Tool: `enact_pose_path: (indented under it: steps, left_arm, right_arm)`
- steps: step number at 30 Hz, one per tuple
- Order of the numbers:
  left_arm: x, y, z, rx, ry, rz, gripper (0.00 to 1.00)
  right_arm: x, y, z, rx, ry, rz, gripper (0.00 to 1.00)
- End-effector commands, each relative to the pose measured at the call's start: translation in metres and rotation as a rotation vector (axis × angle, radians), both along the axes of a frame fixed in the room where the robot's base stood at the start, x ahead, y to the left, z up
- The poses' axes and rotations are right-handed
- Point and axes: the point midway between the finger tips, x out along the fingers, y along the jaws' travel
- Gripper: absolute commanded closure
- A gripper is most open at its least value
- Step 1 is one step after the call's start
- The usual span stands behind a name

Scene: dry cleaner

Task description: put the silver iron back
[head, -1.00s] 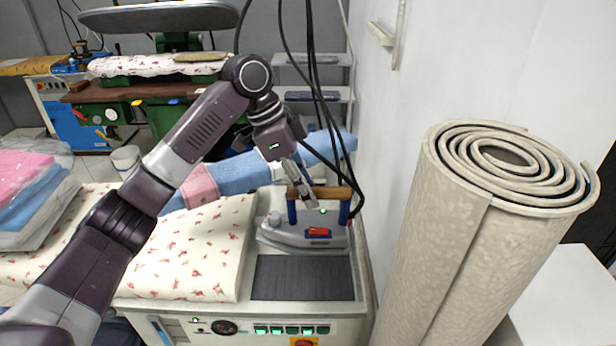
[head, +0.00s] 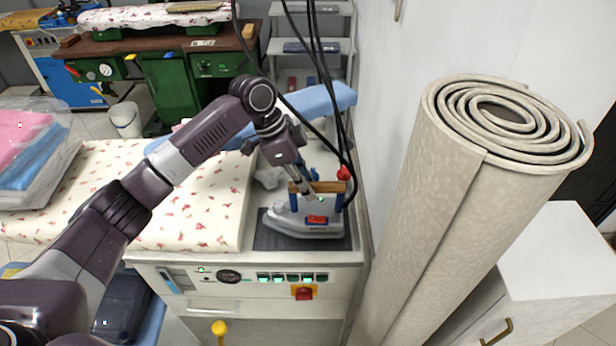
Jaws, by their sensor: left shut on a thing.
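The silver iron (head: 292,224) is upright over the dark ribbed mat (head: 268,241) on the pressing table's right end. It has a wooden handle (head: 331,187) on blue posts and a red part on its side. My left gripper (head: 309,194) reaches down from the left and is shut on the handle. The iron covers most of the mat, and I cannot tell whether its sole touches it. My right gripper is not in view.
A floral padded board (head: 190,215) lies left of the mat, with a blue sleeve board (head: 318,101) behind. Black cables (head: 318,75) hang down to the iron. A rolled carpet (head: 440,220) stands close on the right. Bagged clothes (head: 25,165) lie at far left.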

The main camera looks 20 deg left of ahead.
Motion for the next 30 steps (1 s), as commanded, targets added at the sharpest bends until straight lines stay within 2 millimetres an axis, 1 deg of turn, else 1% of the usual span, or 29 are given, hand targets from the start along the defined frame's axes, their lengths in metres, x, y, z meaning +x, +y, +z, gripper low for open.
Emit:
enact_pose_path:
  steps: [1,6,16,17,21,30]
  left_arm:
    - [0.003,-0.002,0.001,-0.009,-0.010,0.001,1.00]
    - [0.003,-0.002,-0.015,-0.010,-0.010,0.001,1.00]
    - [0.003,-0.002,-0.017,-0.009,-0.012,0.000,1.00]
    - [0.000,0.000,-0.025,0.001,0.002,0.001,0.78]
    - [0.000,0.000,-0.025,0.001,0.002,0.001,0.64]
    - [0.000,0.001,-0.023,0.001,0.001,0.001,0.64]
  right_arm:
    - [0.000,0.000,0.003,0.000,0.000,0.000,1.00]
    - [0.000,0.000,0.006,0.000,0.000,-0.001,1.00]
    - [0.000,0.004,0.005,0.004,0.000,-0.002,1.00]
    - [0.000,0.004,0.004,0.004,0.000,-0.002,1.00]
    - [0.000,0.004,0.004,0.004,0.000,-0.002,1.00]
    - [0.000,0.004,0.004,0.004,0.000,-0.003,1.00]
